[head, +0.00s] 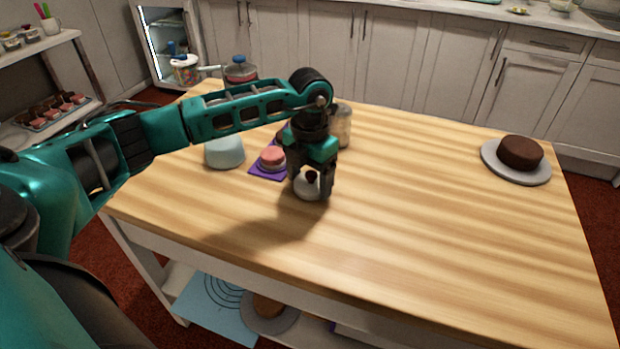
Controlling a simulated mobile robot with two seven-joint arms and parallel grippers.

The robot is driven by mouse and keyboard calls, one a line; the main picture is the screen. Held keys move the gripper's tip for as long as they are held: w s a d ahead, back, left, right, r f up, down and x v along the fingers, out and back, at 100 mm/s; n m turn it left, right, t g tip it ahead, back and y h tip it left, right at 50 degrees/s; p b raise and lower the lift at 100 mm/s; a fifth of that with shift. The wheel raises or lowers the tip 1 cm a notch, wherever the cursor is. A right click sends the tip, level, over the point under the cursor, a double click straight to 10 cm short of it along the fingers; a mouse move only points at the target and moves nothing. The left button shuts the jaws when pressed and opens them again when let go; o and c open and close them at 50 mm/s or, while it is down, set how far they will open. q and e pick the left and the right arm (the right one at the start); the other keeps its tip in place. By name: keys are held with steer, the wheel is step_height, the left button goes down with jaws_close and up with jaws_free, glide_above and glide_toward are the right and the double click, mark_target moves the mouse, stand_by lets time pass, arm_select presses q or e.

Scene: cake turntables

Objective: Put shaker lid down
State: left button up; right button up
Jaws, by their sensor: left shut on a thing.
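My left gripper (312,190) points down over the front middle of the wooden table (430,220). It is shut on a small round whitish thing with a dark spot, which looks like the shaker lid (301,189). The fingers partly cover the lid. It is at or just above the tabletop, and I cannot tell whether it touches. A glass jar with pale contents (342,127), maybe the shaker, stands behind the gripper, partly hidden by my arm. My right gripper is not in view.
A pink cake (272,156) sits on a purple mat (262,172) just left of the gripper. A pale blue dome-like thing (225,153) stands further left. A chocolate cake (521,152) on a grey turntable (518,175) is at the far right. The table's middle and right front are clear.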

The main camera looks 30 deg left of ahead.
mark_target(310, 174)
arm_select(q)
steer(key=shift+f, duration=0.1)
steer(key=shift+f, duration=0.15)
steer(key=o, duration=1)
steer(key=shift+c, duration=0.2)
steer(key=shift+r, duration=0.25)
step_height(310, 174, up, 11)
steer(key=shift+f+p, duration=0.2)
steer(key=shift+p, duration=0.3)
steer(key=shift+r, duration=0.65)
